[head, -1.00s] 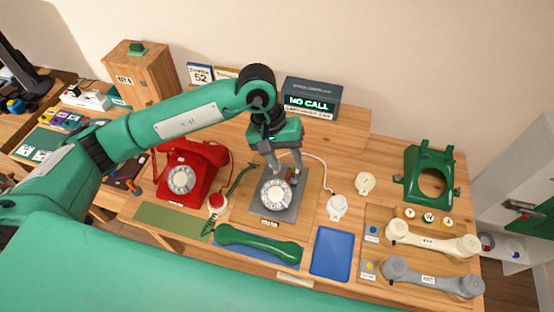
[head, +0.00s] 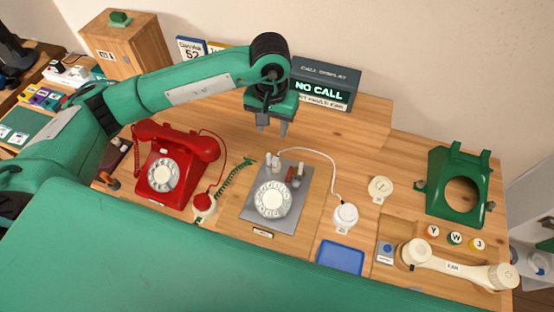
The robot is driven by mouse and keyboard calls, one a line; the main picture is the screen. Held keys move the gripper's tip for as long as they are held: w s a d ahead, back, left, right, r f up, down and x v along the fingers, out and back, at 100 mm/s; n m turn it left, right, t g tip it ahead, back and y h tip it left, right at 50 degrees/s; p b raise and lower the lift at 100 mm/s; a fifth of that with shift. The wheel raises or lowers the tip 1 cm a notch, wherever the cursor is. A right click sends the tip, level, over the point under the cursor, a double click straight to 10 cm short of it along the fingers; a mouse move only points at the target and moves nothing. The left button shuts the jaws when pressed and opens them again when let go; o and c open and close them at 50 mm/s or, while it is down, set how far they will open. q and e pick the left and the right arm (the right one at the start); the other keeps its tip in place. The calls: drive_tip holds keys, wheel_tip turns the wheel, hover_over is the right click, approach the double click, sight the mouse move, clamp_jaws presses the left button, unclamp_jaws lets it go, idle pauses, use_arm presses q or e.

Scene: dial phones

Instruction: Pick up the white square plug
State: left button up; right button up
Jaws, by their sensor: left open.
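A small white block (head: 272,161), which may be the white square plug, stands at the back edge of the grey dial phone base (head: 257,212). Its exact shape is too small to tell. A white cord runs from near it to a round white piece (head: 345,216) on the table. My left gripper (head: 272,130) is open and empty, fingers pointing down. It appears above and behind the back edge of the grey base, apart from the white block. My right gripper is not in view.
A red dial phone (head: 170,170) stands left of the grey base. A call display (head: 325,83) reading "NO CALL" is behind. A blue tray (head: 340,258), a cream handset (head: 458,266) and a green phone shell (head: 460,187) are to the right. My green body covers the front.

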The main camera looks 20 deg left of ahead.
use_arm(q)
drive_tip(key=p, duration=0.2)
hover_over(275, 159)
drive_tip(key=f, duration=0.7)
drive_tip(key=shift+w+a+f, duration=0.1)
drive_tip(key=shift+a+f, duration=0.25)
drive_tip(key=shift+a, duration=0.05)
drive_tip(key=shift+d+f+p, duration=0.15)
drive_tip(key=shift+f+p, duration=0.15)
drive_tip(key=shift+f, duration=0.1)
drive_tip(key=f+p, duration=0.1)
drive_tip(key=f, duration=0.1)
drive_tip(key=f+p, duration=0.1)
drive_tip(key=f, duration=0.1)
drive_tip(key=shift+d+f, duration=0.2)
drive_tip(key=shift+f, duration=0.05)
drive_tip(key=shift+c, duration=1.1)
clamp_jaws()
